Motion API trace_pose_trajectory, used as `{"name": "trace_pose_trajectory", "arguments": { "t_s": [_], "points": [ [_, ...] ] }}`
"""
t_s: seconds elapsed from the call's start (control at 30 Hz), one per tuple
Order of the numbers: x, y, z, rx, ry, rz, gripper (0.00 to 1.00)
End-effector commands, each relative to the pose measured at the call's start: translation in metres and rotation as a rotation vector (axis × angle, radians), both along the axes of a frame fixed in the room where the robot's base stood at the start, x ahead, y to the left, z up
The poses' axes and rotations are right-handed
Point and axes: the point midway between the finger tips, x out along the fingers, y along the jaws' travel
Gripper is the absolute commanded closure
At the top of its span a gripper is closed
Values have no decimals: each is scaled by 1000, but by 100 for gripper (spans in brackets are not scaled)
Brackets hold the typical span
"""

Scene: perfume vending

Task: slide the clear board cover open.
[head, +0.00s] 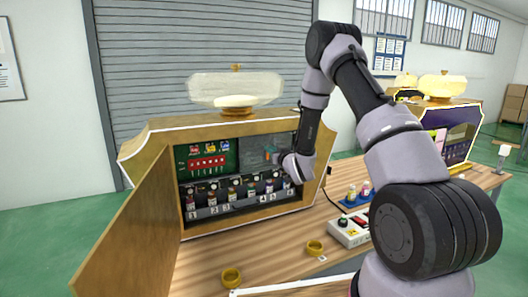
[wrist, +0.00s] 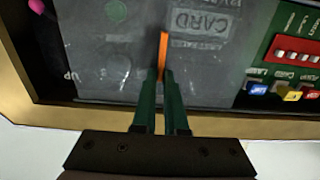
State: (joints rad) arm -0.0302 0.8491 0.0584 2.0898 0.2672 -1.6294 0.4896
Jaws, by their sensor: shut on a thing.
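The clear board cover (head: 258,153) is a hazy see-through panel over the upper right of the opened machine in the head view. In the wrist view the cover (wrist: 100,75) fills the middle, with "CARD" lettering upside down behind it. A thin orange handle (wrist: 163,45) stands on it. My gripper (wrist: 162,75) is shut on this handle, its two dark green fingers close together. In the head view my wrist and arm hide the fingertips and part of the cover's right side.
The machine's wooden door (head: 135,225) stands swung open at left. A green board with red switches (head: 207,162) is left of the cover. Numbered bottles (head: 236,190) line the shelf below.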

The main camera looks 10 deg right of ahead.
Motion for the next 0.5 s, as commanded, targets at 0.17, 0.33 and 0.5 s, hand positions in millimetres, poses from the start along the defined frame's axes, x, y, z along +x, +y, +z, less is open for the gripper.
{"name": "trace_pose_trajectory", "arguments": {
  "t_s": [0.17,0.33,0.5],
  "points": [
    [1,-6,-1,-1,4,-9,100],
    [1,-7,-1,-2,4,-12,86],
    [1,-6,-1,-2,3,-10,60]
  ]
}}
